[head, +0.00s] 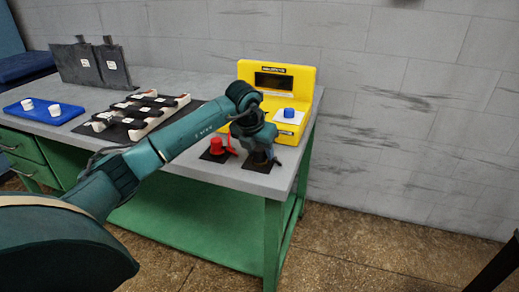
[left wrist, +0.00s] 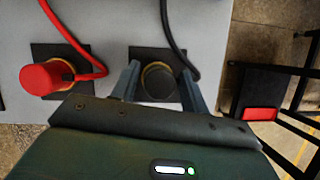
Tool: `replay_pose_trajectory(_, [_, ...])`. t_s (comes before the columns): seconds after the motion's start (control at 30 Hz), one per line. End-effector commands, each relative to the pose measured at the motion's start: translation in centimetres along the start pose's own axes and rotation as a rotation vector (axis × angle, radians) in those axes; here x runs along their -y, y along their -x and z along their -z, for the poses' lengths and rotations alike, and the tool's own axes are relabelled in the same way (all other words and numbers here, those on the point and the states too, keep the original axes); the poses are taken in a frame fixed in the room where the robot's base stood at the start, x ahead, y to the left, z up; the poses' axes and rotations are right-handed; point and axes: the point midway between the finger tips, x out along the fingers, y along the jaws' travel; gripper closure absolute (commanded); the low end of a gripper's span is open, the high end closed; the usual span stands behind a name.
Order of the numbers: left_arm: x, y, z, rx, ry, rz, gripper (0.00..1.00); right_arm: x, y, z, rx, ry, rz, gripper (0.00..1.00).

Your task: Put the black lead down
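The black lead's plug (left wrist: 158,80) stands on a square black pad in the left wrist view, its black cable (left wrist: 168,35) running up behind it. My left gripper (left wrist: 160,68) has one finger on each side of the plug, and the fingers look apart from it. In the head view my left gripper (head: 260,156) is low over the table's front right corner and mostly hides the plug and pad. My right gripper is in neither view.
A red lead (head: 217,146) stands on another black pad close to the left. Behind is a yellow instrument (head: 304,78) with a blue knob. A blue tray (head: 66,113) and a rack (head: 135,120) are farther left. The table edge is close to the gripper.

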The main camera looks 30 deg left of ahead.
Motion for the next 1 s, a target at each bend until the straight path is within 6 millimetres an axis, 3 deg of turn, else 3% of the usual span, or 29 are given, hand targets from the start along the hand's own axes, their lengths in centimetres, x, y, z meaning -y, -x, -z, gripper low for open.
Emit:
replay_pose_trajectory(0.43, [0.0,0.8,-0.2,0.002,0.0,0.0,0.47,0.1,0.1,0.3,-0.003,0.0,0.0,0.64])
replay_pose_trajectory(0.8, [0.0,8.2,-0.2,0.004,0.0,0.0,0.47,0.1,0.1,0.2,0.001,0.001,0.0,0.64])
replay_pose_trajectory(1.0, [0.0,11.3,-0.2,0.002,0.0,0.0,0.47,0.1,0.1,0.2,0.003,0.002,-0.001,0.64])
